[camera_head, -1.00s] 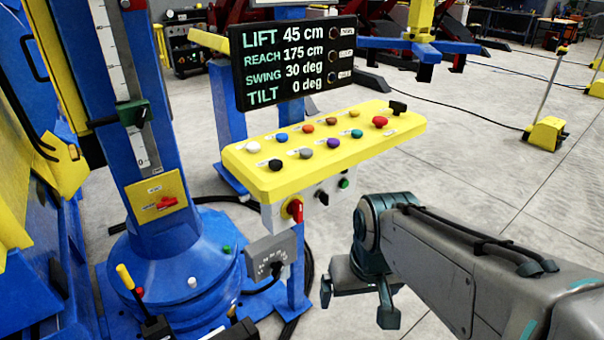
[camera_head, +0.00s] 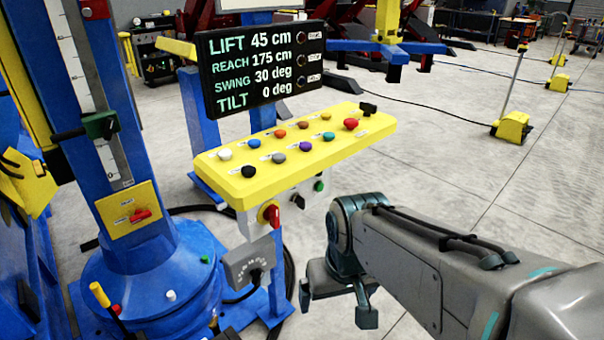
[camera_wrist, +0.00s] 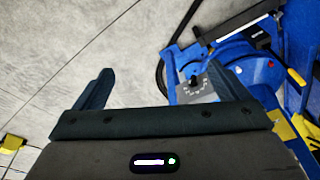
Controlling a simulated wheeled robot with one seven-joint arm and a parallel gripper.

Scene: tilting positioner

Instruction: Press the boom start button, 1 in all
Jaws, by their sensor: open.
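A yellow control panel (camera_head: 222,187) stands on a blue post and carries two rows of coloured knob buttons, including a red one (camera_head: 351,124). On a box below its front edge are a red rotary switch on yellow (camera_head: 270,214), a black knob (camera_head: 298,201) and a green button (camera_head: 319,186). The labels are too small to read, so I cannot tell which is boom start. My gripper (camera_head: 336,308) is open and empty, lower than the panel and to the right of the box, touching nothing. Its spread fingers (camera_wrist: 160,88) show in the wrist view.
A display (camera_head: 265,65) above the panel reads lift 45 cm, reach 175 cm, swing 30 deg, tilt 0 deg. A grey socket box (camera_head: 249,265) hangs below the panel. A blue column and round base (camera_head: 150,280) stand at left. Open floor (camera_head: 430,170) lies to the right.

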